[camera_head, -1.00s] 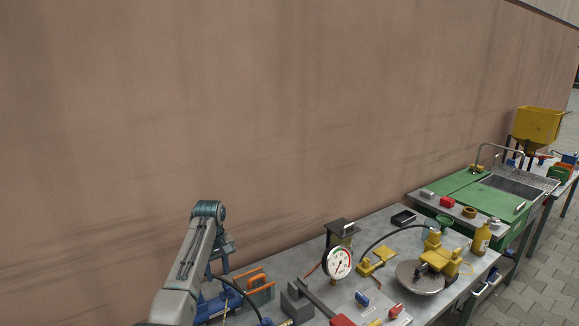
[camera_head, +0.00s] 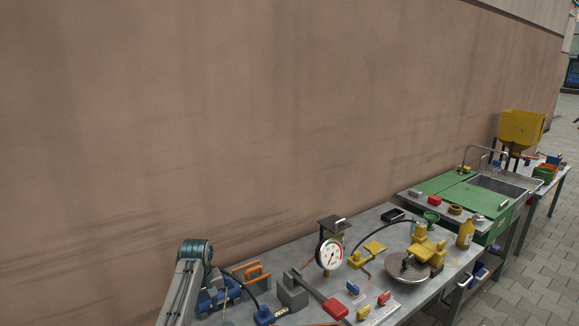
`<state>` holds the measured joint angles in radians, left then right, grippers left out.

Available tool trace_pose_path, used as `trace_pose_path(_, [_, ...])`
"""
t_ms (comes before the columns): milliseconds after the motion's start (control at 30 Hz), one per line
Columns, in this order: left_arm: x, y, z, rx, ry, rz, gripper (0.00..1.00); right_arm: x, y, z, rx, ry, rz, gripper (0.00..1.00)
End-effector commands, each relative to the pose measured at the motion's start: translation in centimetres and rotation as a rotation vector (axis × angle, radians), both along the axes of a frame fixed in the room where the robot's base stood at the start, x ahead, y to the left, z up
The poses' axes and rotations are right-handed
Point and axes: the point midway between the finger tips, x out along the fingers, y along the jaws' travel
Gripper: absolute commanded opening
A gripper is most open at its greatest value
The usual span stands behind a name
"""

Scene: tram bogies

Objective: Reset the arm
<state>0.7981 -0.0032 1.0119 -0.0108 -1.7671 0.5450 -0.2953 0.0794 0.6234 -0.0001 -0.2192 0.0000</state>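My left arm (camera_head: 180,292) rises from the bottom edge at the lower left, with a teal joint (camera_head: 196,250) at its top. The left gripper is largely hidden behind this joint and the arm link, close to a blue tool (camera_head: 218,298) on the workbench. I cannot make out its fingertips or whether it holds anything. My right arm and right gripper do not show.
The grey workbench (camera_head: 385,215) carries a dial gauge (camera_head: 330,254), a grey block (camera_head: 292,293), a round metal disc (camera_head: 407,268) and a yellow bottle (camera_head: 466,234). A green sink unit (camera_head: 450,185) and a yellow hopper (camera_head: 522,127) stand beyond. A brown wall (camera_head: 250,120) runs behind.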

Motion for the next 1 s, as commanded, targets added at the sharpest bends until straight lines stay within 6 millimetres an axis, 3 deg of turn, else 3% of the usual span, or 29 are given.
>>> trace_pose_path(167, [-3.6,0.9,-3.8,0.011,-0.021,-0.043,0.36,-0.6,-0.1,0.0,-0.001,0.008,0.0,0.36])
trace_pose_path(267, [-6.9,1.5,-6.3,0.022,-0.04,-0.082,0.36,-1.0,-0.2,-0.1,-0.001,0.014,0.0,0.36])
trace_pose_path(500, [-16.5,2.9,-10.5,0.061,-0.094,-0.194,0.36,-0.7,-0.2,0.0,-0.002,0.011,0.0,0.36])
trace_pose_path(733, [-26.7,3.7,-11.6,0.102,-0.141,-0.318,0.36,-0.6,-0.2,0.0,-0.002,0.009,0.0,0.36])
trace_pose_path(900, [-34.1,3.8,-10.4,0.131,-0.175,-0.417,0.36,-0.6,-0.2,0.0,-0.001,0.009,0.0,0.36])
trace_pose_path(1000, [-37.3,3.7,-9.3,0.145,-0.192,-0.464,0.36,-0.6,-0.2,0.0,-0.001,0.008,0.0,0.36])
